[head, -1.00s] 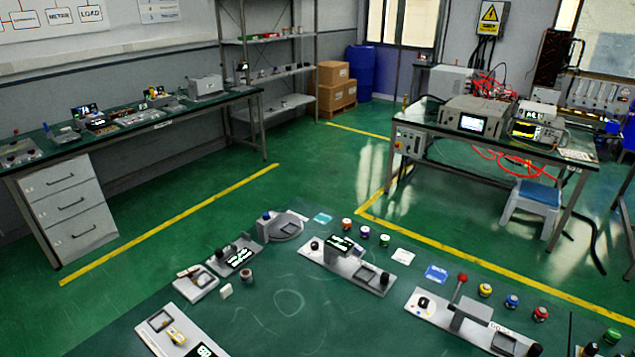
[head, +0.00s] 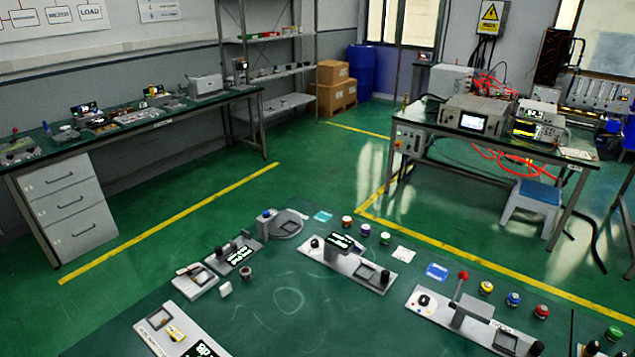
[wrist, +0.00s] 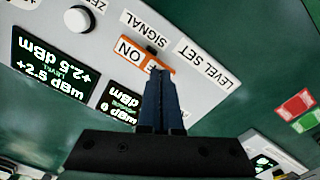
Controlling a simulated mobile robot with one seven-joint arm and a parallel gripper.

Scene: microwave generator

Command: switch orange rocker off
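The orange rocker (wrist: 128,50) is in the wrist view, set in a light grey panel (wrist: 190,22). Its visible half reads ON, upside down in this view, and its other half is partly hidden by my fingertips. A label reading SIGNAL is beside it. My gripper (wrist: 158,72) is shut, its dark fingers together with nothing seen between them. The tips overlap the rocker's right part; I cannot tell if they touch it. My gripper is not in the head view. A small orange-yellow part (head: 176,333) shows on a panel at the head view's lower left; I cannot tell if it is this rocker.
In the wrist view, lit displays (wrist: 50,68) reading +2.5 dBm and a white round button (wrist: 79,19) are on the same panel. Red (wrist: 296,104) and green tags lie at the right. In the head view, several instrument panels (head: 350,265) and knobs crowd the green bench.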

